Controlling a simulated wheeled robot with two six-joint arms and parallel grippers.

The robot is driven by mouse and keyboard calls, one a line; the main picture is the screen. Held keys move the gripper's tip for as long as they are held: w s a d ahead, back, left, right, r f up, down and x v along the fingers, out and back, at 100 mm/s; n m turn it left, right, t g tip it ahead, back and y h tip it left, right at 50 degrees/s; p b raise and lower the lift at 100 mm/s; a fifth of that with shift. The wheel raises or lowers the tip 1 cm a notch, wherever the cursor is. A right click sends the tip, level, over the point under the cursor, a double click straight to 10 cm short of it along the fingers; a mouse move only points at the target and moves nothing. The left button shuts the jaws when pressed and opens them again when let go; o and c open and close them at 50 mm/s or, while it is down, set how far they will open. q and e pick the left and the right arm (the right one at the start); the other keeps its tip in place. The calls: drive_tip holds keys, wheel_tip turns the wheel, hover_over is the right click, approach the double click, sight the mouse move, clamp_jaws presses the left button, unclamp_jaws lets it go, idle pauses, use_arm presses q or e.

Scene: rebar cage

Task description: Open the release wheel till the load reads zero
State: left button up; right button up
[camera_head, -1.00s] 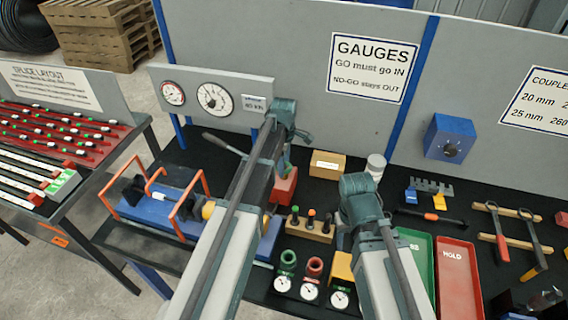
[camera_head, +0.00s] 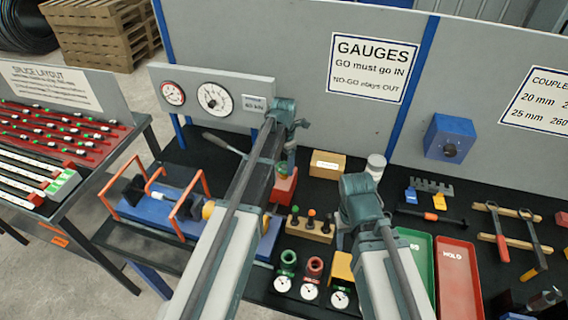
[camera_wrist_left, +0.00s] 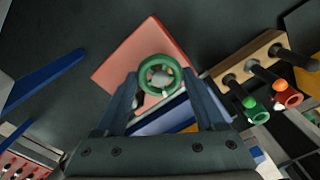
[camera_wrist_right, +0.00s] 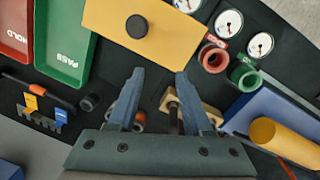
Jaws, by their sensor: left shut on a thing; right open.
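The green release wheel (camera_wrist_left: 160,76) sits on a red block (camera_wrist_left: 117,62) in the left wrist view. My left gripper (camera_wrist_left: 162,82) is shut on the wheel, with a finger on either side of it. In the head view the red block (camera_head: 284,187) stands beside the blue press bed (camera_head: 150,212), the wheel (camera_head: 283,169) partly hidden by my left gripper (camera_head: 288,162). The large load dial (camera_head: 214,99) and a small kN plate (camera_head: 254,103) are on the back panel; their figures are too small to read surely. My right gripper (camera_wrist_right: 160,74) is open and empty above the bench.
A wooden holder with several coloured plugs (camera_head: 310,229) stands right of the red block. Dial gauges (camera_head: 309,291) and a yellow block (camera_wrist_right: 140,35) lie nearer. Green (camera_head: 415,250) and red (camera_head: 459,280) trays are to the right. A lever (camera_head: 224,144) stands behind the press.

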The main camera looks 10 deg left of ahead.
sight(284, 166)
use_arm(q)
drive_tip(key=shift+n, duration=2.3)
drive_tip(key=o, duration=1.4)
drive_tip(key=shift+c, duration=0.2)
wheel_tip(284, 166, up, 14)
drive_tip(key=p, duration=1.3)
drive_tip(key=shift+p, duration=0.4)
drive_tip(key=shift+f, duration=0.2)
